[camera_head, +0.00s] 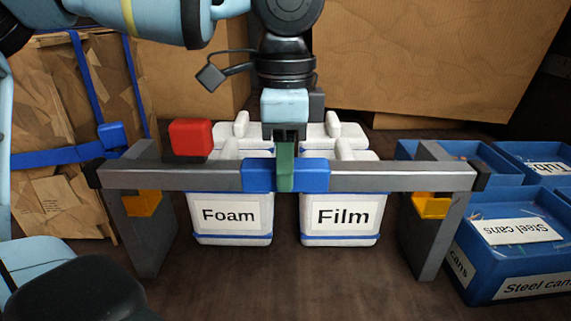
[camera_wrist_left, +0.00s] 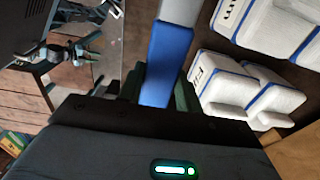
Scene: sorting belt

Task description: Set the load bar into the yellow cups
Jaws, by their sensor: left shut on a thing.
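The load bar (camera_head: 380,177) is a long grey bar with black end caps and a blue middle grip (camera_head: 257,175). My left gripper (camera_head: 286,170) comes down from above and its green fingers are shut on the blue grip. The blue grip also shows between the fingers in the left wrist view (camera_wrist_left: 167,62). The bar looks about level. One yellow cup (camera_head: 143,204) is on the left dark grey stand and the other yellow cup (camera_head: 432,207) is on the right stand. Both show below the bar's line, with the bar apart from them in the picture. My right gripper is not recognisable.
White bins labelled Foam (camera_head: 232,240) and Film (camera_head: 340,240) stand behind the bar. Blue crates (camera_head: 485,270), some labelled Steel cans, are at right. A red block (camera_head: 191,138) shows behind the bar at left. Strapped brown cardboard (camera_head: 60,200) stands far left.

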